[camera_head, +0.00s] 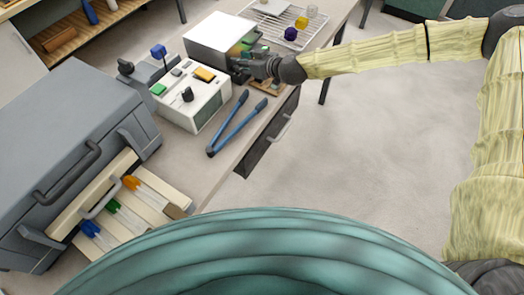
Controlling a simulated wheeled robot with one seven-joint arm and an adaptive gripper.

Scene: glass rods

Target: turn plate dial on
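A black dial (187,94) stands on top of a white control box (209,108), which also carries a green button (158,90) and a yellow button (205,74). I cannot tell whether this is the plate dial. Behind it is a white box with a flat top (212,32); small green parts show at its right side. My gripper (240,68) is at the front right of this flat-topped box, beyond the control box and apart from the black dial. Its fingers are dark, small and partly lost against the box, so their opening and any contact are unclear.
Blue-handled tongs (230,128) lie on the bench before the control box. A wire rack (284,22) with coloured pieces is at the back. A grey cabinet (60,135) with an open drawer (148,205) of coloured-tipped rods is at left. Open floor lies right.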

